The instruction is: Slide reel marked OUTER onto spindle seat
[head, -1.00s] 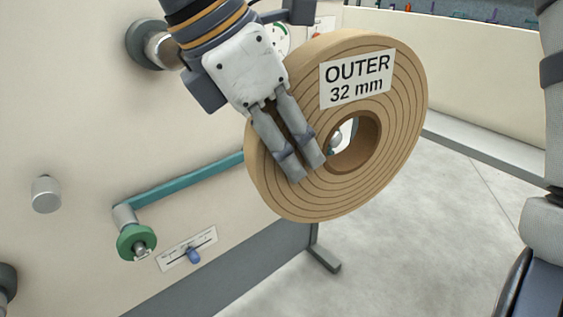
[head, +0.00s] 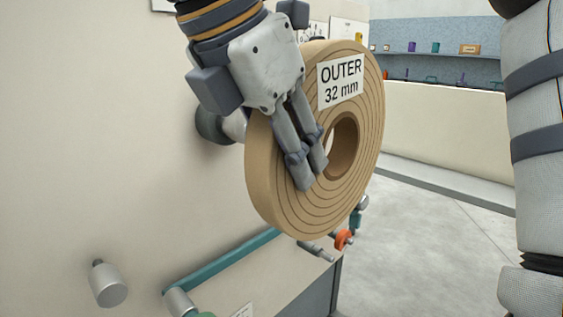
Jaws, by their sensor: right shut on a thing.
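The tan reel (head: 265,190), with a white label (head: 341,84) reading OUTER 32 mm, is held upright in the middle of the head view, its bore (head: 342,148) facing right. My right gripper (head: 310,180) is shut on the reel, fingers lying across its near face left of the bore. A dark round flange with a silver shaft (head: 233,124), which looks like the spindle seat, sticks out of the cream panel just left of the reel. The reel hides the shaft's end, so I cannot tell whether they touch. My left gripper is not in view.
The cream machine panel (head: 100,160) fills the left. A silver post (head: 108,285) and a teal arm (head: 225,260) stick out low on it. An orange knob (head: 343,240) is below the reel. Open floor (head: 440,250) lies to the right.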

